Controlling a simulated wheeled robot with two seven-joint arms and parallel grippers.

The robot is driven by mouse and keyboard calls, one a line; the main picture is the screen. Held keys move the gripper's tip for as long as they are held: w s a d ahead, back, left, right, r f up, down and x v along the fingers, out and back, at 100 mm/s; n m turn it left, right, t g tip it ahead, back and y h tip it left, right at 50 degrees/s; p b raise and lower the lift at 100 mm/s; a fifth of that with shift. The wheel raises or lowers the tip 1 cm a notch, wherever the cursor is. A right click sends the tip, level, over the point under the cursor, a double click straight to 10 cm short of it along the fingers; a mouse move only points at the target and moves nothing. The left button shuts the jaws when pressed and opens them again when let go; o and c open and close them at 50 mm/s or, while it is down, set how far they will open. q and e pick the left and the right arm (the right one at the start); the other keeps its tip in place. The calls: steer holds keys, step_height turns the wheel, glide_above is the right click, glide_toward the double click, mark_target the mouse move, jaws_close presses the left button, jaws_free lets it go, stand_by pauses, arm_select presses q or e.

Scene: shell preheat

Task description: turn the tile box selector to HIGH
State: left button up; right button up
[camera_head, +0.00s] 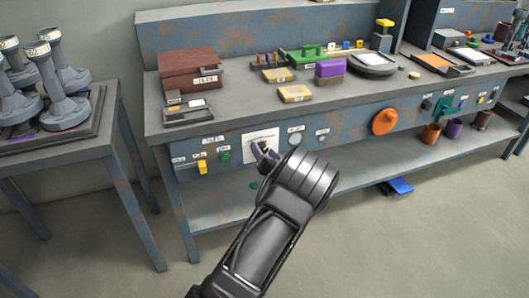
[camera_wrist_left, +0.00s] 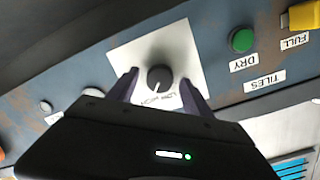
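The selector is a round dark knob (camera_wrist_left: 160,77) on a white square plate (camera_wrist_left: 135,52) with small lettering beside it, upside down and hard to read in the left wrist view. The plate (camera_head: 258,136) also shows on the bench's front panel in the head view, where my fingers cover most of the knob. My left gripper (camera_head: 264,151) is at the plate, its two fingers apart with the knob between them. I cannot tell whether either finger touches the knob. A brown-red box (camera_head: 189,70) stands on the bench above. My right gripper is not in view.
A green button (camera_wrist_left: 241,40) and a yellow switch (camera_wrist_left: 305,15) sit beside the plate. An orange disc (camera_head: 384,121) is farther right on the panel. A lower shelf (camera_head: 215,205) runs below.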

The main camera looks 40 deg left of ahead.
arm_select(q)
steer(key=f+v, duration=0.1)
steer(key=v, duration=0.6)
steer(key=shift+s+d+r+p, duration=0.2)
steer(key=shift+d+r+p, duration=0.2)
steer(key=shift+r, duration=0.15)
